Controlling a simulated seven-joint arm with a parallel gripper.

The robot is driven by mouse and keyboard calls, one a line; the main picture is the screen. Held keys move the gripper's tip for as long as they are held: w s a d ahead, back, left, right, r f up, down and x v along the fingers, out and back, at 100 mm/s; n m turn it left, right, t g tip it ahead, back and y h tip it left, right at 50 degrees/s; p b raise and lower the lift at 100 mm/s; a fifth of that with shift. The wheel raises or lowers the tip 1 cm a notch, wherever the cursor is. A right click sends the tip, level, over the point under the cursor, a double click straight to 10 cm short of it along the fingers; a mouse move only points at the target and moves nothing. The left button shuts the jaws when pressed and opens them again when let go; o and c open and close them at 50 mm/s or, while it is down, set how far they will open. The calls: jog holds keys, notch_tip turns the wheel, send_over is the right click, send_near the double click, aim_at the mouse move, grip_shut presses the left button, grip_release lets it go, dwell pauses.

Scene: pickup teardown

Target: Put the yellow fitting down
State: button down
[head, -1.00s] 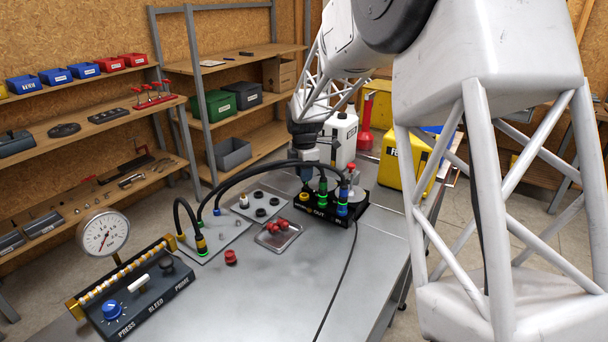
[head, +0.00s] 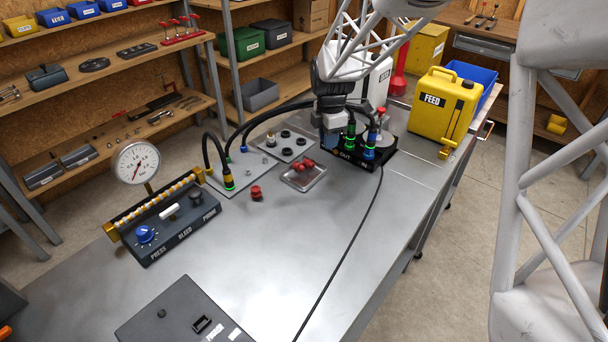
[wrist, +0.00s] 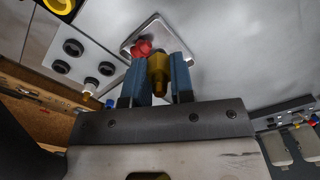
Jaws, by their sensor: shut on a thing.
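In the wrist view my gripper (wrist: 158,75) is shut on the yellow fitting (wrist: 158,70), which sits between the two blue fingers. In the head view my gripper (head: 331,140) is at the left end of the black OUT/IN block (head: 350,168). The held fitting cannot be made out in the head view. The gap between the fitting and the surface below is not clear.
A red cap (head: 256,192) stands on the bench left of the tray (head: 318,177). Hoses arch from the grey plate (head: 265,170) to the block. The gauge panel (head: 170,225) is at left and the yellow FEED can (head: 440,105) at right. The front bench is mostly clear.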

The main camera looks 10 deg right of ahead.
jog(key=s+a+f, duration=0.1)
jog(key=s, duration=0.5)
jog(key=s+f, duration=0.1)
jog(key=s, duration=0.5)
jog(key=s+a+f, duration=0.1)
jog(key=s, duration=0.5)
jog(key=shift+s+a+f, duration=0.2)
jog(key=shift+a, duration=0.1)
jog(key=shift+w, duration=0.1)
send_over(312, 179)
jog(key=shift+a+f, duration=0.1)
jog(key=shift+f, duration=0.65)
jog(key=shift+f, duration=1.8)
jog(key=shift+f, duration=0.15)
jog(key=shift+f, duration=0.2)
